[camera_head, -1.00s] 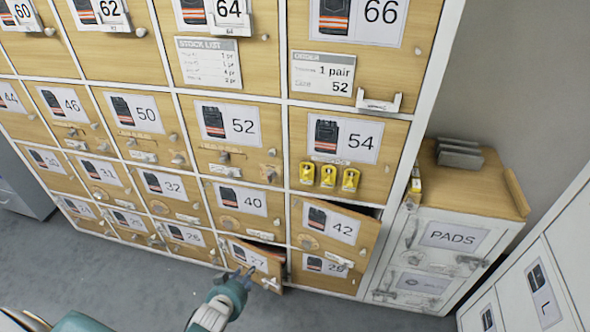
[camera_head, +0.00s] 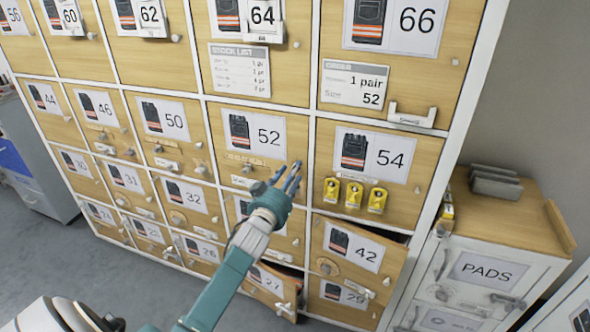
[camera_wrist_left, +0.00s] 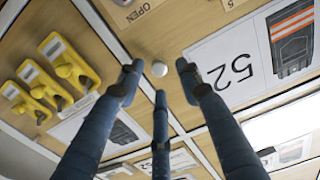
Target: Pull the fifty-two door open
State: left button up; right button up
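A small round pale knob (camera_wrist_left: 159,68) sits beside that label. My left gripper (camera_head: 285,178) is in front of the door's lower right corner. In the left wrist view its three dark fingers (camera_wrist_left: 158,76) are spread around the knob's line, with gaps visible. Touch cannot be told. In the head view the gripper hides the knob. My right gripper is not in view.
Door 42 (camera_head: 340,272) and door 27 (camera_head: 262,282) below stand ajar. A PADS cabinet (camera_head: 530,225) stands at the right. Grey floor (camera_head: 120,280) is clear in front.

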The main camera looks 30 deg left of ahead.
pick_arm(q)
jog(key=shift+x, duration=1.4)
grip_shut()
jog(key=shift+s, duration=0.1)
